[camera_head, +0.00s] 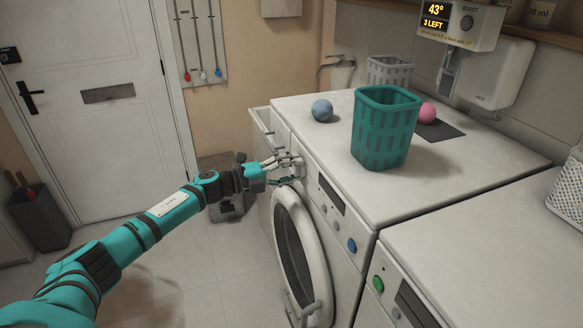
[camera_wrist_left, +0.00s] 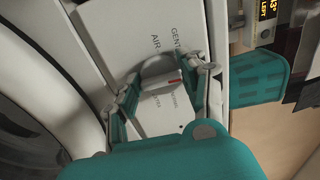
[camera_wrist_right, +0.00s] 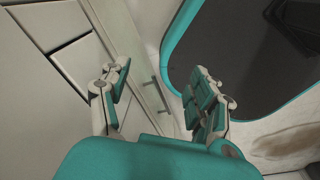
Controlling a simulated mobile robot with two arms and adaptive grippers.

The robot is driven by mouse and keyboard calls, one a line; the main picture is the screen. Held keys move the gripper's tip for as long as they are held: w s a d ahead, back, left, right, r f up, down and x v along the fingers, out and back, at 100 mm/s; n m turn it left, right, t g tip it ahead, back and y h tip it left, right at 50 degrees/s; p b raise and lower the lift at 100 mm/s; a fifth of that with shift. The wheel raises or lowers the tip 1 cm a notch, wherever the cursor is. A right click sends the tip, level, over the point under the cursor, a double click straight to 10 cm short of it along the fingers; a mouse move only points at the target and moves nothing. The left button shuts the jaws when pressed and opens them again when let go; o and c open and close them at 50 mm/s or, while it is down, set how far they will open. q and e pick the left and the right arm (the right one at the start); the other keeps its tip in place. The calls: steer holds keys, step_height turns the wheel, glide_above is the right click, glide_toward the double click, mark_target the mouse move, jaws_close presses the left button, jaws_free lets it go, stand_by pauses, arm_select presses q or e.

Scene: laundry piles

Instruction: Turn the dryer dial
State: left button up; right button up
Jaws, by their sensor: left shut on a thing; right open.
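The dryer dial (camera_wrist_left: 156,76) is a round pale knob with a red mark, on a white panel with printed words such as "GENT" and "AIR" around it. My left gripper (camera_wrist_left: 163,86) is shut on the dial, with a finger on each side of it. In the head view my left gripper (camera_head: 284,167) is at the upper left of the front panel of the dryer (camera_head: 345,226), and its fingers hide the dial there. My right gripper (camera_wrist_right: 163,88) is open and empty in the right wrist view. It is not in the head view.
A teal basket (camera_head: 384,128), a blue ball (camera_head: 322,110), a pink ball (camera_head: 428,113) and a grey basket (camera_head: 389,73) stand on the dryer top. A second white machine (camera_head: 500,225) stands to the right. A round door (camera_head: 301,256) is below the panel.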

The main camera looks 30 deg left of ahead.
arm_select(q)
steer(key=shift+r, duration=0.1)
stand_by(0.3)
steer(key=o, duration=1.2)
steer(key=shift+a, duration=0.1)
steer(key=v, duration=1.2)
